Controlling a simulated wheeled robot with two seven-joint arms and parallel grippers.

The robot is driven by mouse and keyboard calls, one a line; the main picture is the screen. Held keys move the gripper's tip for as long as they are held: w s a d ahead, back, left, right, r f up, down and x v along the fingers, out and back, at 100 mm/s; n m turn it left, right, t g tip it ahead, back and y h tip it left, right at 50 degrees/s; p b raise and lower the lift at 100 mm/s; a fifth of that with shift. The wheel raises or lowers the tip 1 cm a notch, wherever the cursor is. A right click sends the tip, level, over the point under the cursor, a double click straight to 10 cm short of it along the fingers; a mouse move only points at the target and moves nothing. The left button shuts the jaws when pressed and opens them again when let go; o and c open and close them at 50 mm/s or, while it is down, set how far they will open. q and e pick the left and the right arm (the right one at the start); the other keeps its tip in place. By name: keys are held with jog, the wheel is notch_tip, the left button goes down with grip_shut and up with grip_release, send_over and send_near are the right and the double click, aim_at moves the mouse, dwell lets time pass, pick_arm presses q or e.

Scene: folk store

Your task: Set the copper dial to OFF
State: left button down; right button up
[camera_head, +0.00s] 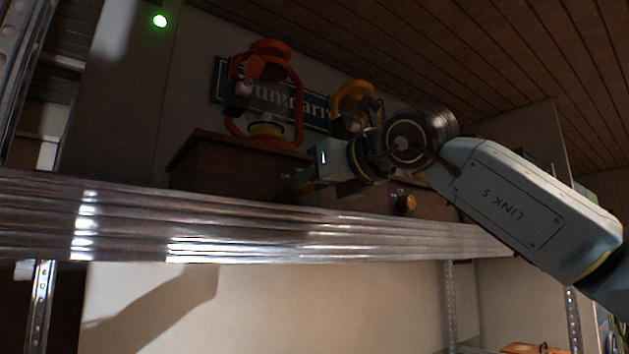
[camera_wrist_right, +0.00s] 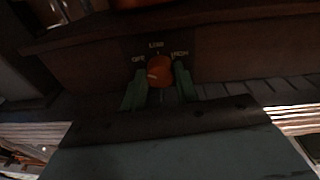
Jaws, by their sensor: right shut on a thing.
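The copper dial (camera_wrist_right: 160,70) shows in the right wrist view as an orange knob on the front of a dark wooden box (camera_wrist_right: 225,50). The labels OFF, LOW and HIGH are arranged in an arc above it. A small pale mark shows on the dial's left side, the side of OFF; its exact angle is hard to tell. My right gripper (camera_wrist_right: 160,88) is shut on the dial, one green finger on each side. In the head view my right gripper (camera_head: 291,182) reaches the box front and hides the dial. My left gripper is not in view.
The box stands on a ribbed metal shelf (camera_head: 130,215). An orange lantern (camera_head: 268,50) and a yellow lantern (camera_head: 346,92) stand above, before a dark sign (camera_head: 222,82). A brass knob (camera_head: 405,202) sits on the wooden front to the right, close below my arm.

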dwell(0.3)
jog(key=o, duration=0.7)
jog(key=shift+s+d, duration=0.2)
jog(key=shift+s, duration=0.05)
jog(key=b+v, duration=0.4)
jog(key=v, duration=0.9)
jog(key=shift+w+a, duration=0.1)
